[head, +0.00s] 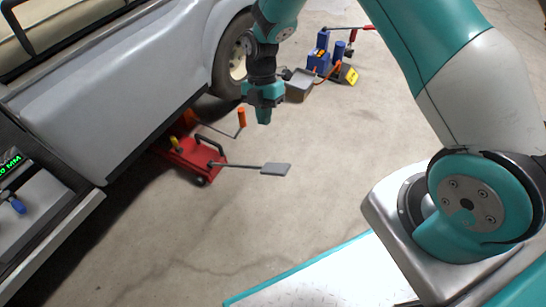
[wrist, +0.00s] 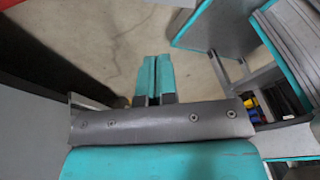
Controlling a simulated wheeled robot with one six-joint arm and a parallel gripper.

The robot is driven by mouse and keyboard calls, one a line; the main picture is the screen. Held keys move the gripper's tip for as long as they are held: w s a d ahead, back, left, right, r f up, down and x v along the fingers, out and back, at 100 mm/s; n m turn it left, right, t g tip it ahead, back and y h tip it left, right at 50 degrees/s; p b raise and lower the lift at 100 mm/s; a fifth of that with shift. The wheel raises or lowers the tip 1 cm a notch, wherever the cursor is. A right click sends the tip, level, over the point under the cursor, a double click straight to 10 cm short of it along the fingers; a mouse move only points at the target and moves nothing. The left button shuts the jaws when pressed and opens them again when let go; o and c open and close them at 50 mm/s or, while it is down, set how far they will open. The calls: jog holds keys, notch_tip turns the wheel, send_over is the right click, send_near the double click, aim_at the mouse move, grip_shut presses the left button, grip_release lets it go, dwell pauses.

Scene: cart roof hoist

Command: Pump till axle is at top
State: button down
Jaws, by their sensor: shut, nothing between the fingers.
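A red floor jack (head: 196,157) sits on the floor, partly under the side of the silver cart (head: 125,110). A thin lever runs from it to the right and ends in a flat grey pedal (head: 276,169). A second thin rod beside it ends in an upright orange grip (head: 241,118). My gripper (head: 264,116) points down above the floor, just right of the orange grip in the picture and apart from the pedal. In the wrist view its teal fingers (wrist: 154,75) are together with nothing between them. The axle is hidden under the cart.
A wheel (head: 238,55) stands behind my gripper. A grey box (head: 299,86), a blue unit (head: 319,60) and a yellow sign (head: 350,75) stand further back. A green readout (head: 10,166), partly cut off, shows "0 MM" at left. Floor right of the pedal is clear.

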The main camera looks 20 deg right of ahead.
jog(key=shift+f, duration=0.1)
jog(key=b, duration=0.4)
send_over(273, 169)
jog(key=w, duration=0.3)
jog(key=f, duration=0.9)
jog(key=shift+s+a+f, duration=0.1)
jog(key=shift+a+f, duration=0.3)
jog(key=shift+s+d+f+b, duration=0.25)
jog(key=shift+s+f+b, duration=0.1)
jog(key=shift+f, duration=0.15)
jog(key=shift+s+d+f+b, duration=0.2)
jog(key=shift+f+b, duration=0.15)
jog(key=shift+f, duration=0.1)
jog(key=shift+s+d+f, duration=0.2)
jog(key=shift+s+f, duration=0.1)
jog(key=shift+f, duration=0.1)
